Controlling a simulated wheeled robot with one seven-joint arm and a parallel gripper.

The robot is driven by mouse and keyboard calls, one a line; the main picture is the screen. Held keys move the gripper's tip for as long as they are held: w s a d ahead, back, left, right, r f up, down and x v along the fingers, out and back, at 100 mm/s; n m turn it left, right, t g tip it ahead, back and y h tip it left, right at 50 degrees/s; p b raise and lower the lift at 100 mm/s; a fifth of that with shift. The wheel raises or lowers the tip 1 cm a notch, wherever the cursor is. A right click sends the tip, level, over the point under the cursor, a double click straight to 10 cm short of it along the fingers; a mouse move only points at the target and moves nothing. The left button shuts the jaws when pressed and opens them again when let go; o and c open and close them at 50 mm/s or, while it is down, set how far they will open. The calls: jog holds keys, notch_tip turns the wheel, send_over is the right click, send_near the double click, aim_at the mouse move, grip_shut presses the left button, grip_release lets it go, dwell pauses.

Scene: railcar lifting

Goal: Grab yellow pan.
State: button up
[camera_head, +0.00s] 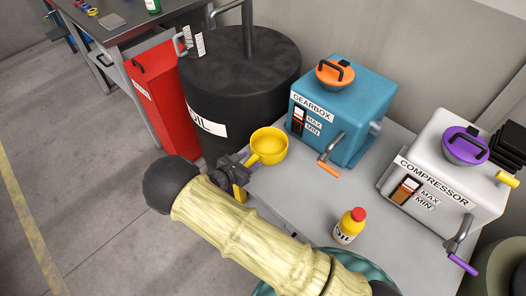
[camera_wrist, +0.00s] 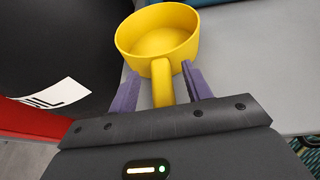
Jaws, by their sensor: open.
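The yellow pan (camera_head: 269,146) sits on the grey table near its left edge, beside the black oil barrel. It also shows in the wrist view (camera_wrist: 158,40), upright and empty, with its handle (camera_wrist: 162,84) pointing toward my gripper. My gripper (camera_wrist: 158,92) is open, with one purple finger on each side of the handle. I cannot tell whether either finger touches it. In the head view my gripper (camera_head: 243,165) is at the handle end of the pan, and my arm hides part of the table.
The black barrel (camera_head: 240,90) stands close to the pan's left. A blue gearbox (camera_head: 340,110) and a white compressor (camera_head: 445,165) stand on the grey table (camera_head: 300,200). A yellow oil bottle (camera_head: 349,227) with a red cap stands near my arm. A red cabinet (camera_head: 163,100) is further left.

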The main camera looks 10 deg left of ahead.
jog(key=shift+w+d+f, duration=0.15)
jog(key=shift+w+f, duration=0.05)
jog(key=shift+w, duration=0.2)
grip_shut()
jog(key=shift+r, duration=0.1)
notch_tip(320, 180, up, 10)
dwell(0.7)
dwell(0.5)
